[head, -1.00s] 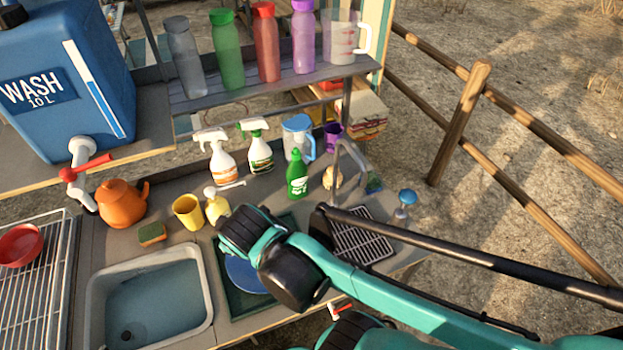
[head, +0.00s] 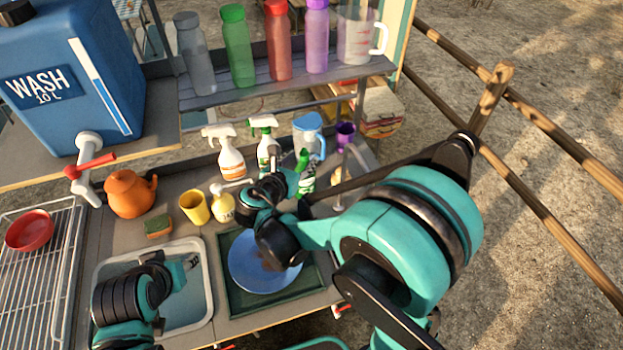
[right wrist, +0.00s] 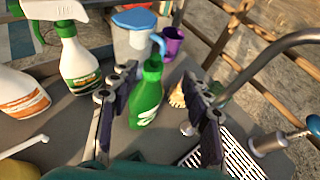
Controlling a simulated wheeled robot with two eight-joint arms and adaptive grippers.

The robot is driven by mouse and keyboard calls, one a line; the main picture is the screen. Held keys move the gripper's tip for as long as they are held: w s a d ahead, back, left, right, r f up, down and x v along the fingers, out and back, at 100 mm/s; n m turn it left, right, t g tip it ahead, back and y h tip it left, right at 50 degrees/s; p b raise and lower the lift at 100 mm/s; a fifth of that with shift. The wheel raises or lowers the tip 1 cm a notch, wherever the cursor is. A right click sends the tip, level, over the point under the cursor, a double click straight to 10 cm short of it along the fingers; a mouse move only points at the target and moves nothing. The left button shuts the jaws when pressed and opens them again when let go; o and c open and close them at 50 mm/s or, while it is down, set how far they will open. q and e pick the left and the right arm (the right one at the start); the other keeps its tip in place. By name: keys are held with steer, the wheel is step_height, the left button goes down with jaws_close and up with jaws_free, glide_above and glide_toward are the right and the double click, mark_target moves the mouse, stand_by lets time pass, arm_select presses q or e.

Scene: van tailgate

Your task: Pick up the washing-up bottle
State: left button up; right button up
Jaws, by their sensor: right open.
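The washing-up bottle, green with a green cap (head: 307,180), stands upright on the counter behind my right gripper (head: 284,172), which partly hides it in the head view. In the right wrist view the bottle (right wrist: 147,98) shows between the two open fingers of my right gripper (right wrist: 158,84), nearer the left one. The fingers do not appear closed on it. My left gripper (head: 188,266) is over the sink, and its fingers are too small to read.
Spray bottles (head: 228,155), a blue-lidded jug (head: 308,138) and a purple cup (head: 345,134) stand close behind the bottle. A tap (right wrist: 250,62) rises to its right. A yellow soap dispenser (head: 222,207) and a blue plate (head: 262,272) are nearby.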

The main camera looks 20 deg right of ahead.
mark_target(303, 158)
steer(key=x, duration=0.1)
steer(key=b+x, duration=0.1)
steer(key=x, duration=0.2)
steer(key=shift+w+a+f+b, duration=0.2)
steer(key=shift+w+f+b, duration=0.1)
steer(key=shift+f, duration=0.2)
steer(key=shift+w+d+f, duration=0.1)
steer(key=shift+w+d, duration=0.15)
steer(key=shift+w, duration=0.1)
steer(key=shift+s, duration=0.1)
steer(key=shift+c, duration=1.3)
jaws_close()
